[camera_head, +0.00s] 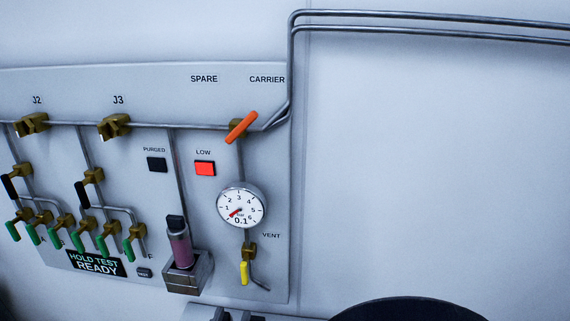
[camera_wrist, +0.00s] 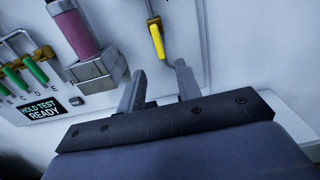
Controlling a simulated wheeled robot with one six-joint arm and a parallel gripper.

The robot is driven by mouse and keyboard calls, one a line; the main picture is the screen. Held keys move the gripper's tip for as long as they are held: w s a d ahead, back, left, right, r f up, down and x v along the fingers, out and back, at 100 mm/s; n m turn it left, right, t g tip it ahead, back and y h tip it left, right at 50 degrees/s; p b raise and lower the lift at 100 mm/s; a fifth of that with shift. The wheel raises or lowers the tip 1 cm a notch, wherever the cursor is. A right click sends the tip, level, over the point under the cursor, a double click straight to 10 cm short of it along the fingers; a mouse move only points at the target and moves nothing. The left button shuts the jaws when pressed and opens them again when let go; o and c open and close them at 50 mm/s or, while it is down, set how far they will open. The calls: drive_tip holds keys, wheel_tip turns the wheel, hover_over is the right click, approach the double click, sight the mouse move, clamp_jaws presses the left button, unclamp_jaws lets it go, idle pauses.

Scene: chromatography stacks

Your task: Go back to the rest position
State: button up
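My gripper (camera_wrist: 160,88) shows in the wrist view with its two grey fingers apart and nothing between them. Its fingertips point toward the wall panel (camera_head: 215,95), below the yellow vent handle (camera_wrist: 156,40) and right of the metal block (camera_wrist: 98,75) that holds a pink-purple cylinder (camera_wrist: 74,32). In the head view, the cylinder (camera_head: 181,249) stands upright in its block (camera_head: 187,275). A dark rounded shape, probably part of my arm, shows at the bottom right there. My gripper's fingers are not clear in the head view.
The panel carries an orange carrier handle (camera_head: 242,127), a gauge (camera_head: 241,207) reading 0.1, a lit red LOW lamp (camera_head: 205,168), a dark PURGED lamp (camera_head: 157,164) and several green handles (camera_head: 104,245). Pipes (camera_head: 430,25) run right along the top. The wall (camera_head: 440,170) right of the panel is bare.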

sight(243, 279)
drive_tip(key=w, duration=0.7)
drive_tip(key=w+d, duration=0.1)
drive_tip(key=w, duration=0.2)
drive_tip(key=shift+w+p, duration=0.2)
drive_tip(key=shift+p, duration=0.2)
drive_tip(key=shift+a+f, duration=0.1)
drive_tip(key=shift+m+b, duration=0.3)
drive_tip(key=shift+m, duration=0.1)
